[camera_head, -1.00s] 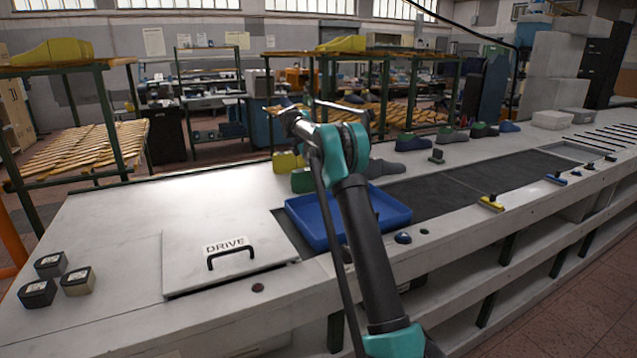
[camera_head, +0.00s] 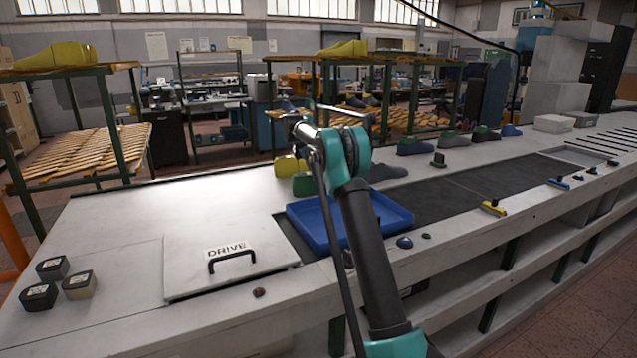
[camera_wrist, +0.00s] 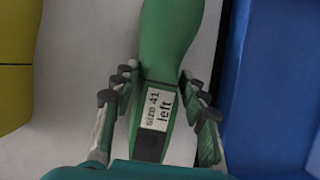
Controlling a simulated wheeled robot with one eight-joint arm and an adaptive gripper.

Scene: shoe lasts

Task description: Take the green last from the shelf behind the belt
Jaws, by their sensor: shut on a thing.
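The green last (camera_wrist: 172,35) lies between the fingers of my gripper (camera_wrist: 160,90) in the wrist view. Its white label reads "size 41 left". The fingers are shut on it, one on each side. In the head view the green last (camera_head: 303,185) shows beside the blue tray, partly covered by my arm, and my fingers are hidden there. I cannot tell whether it is lifted off the pale bench top.
A blue tray (camera_head: 312,226) sits just right of the green last, on the dark belt (camera_head: 455,190). A yellow last (camera_head: 287,166) stands close on the other side. Several dark lasts line the belt's far edge. The bench's left part (camera_head: 150,215) is mostly clear.

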